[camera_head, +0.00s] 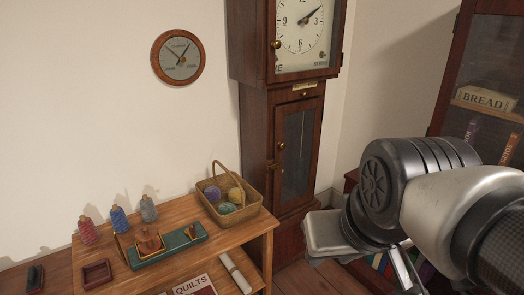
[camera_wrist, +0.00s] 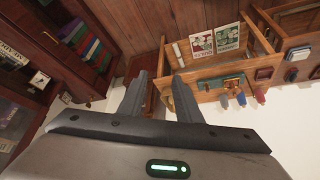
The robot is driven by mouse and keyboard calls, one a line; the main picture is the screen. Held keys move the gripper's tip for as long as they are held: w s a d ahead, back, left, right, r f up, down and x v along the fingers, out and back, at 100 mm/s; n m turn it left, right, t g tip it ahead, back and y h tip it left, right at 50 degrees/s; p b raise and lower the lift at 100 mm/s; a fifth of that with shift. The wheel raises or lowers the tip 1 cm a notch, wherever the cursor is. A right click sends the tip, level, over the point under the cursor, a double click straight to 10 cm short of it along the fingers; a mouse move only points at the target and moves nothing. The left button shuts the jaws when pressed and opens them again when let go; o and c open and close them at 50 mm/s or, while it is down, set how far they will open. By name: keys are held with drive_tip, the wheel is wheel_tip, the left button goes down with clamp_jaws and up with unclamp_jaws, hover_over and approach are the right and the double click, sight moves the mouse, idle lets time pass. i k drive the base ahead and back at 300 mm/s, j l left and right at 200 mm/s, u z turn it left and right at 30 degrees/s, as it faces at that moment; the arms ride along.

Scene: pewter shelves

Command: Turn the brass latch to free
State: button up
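I cannot tell for sure which part is the brass latch. A small brass piece (camera_head: 193,231) stands at the right end of a green-based device (camera_head: 168,246) on the wooden table. The tall clock (camera_head: 259,130) has a round brass knob (camera_head: 276,44) on its upper door and another brass knob (camera_head: 282,146) on its lower door. No marking reading free is legible. My gripper (camera_wrist: 160,85) is open and empty in the wrist view, its two fingers apart and touching nothing. In the head view my arm is at right, away from table and clock; its fingers are not distinguishable there.
The table (camera_head: 235,236) holds a wicker basket (camera_head: 214,184) of yarn, several thread spools and a small red tray (camera_head: 97,274). A round dial (camera_head: 178,57) hangs on the wall. A bookcase with a BREAD sign (camera_head: 484,99) stands at right. Floor shows between table and bookcase.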

sight(274, 166)
drive_tip(key=i+j+z, duration=0.2)
drive_tip(key=i+z, duration=0.15)
drive_tip(key=i+j+z, duration=0.4)
drive_tip(key=i, duration=0.15)
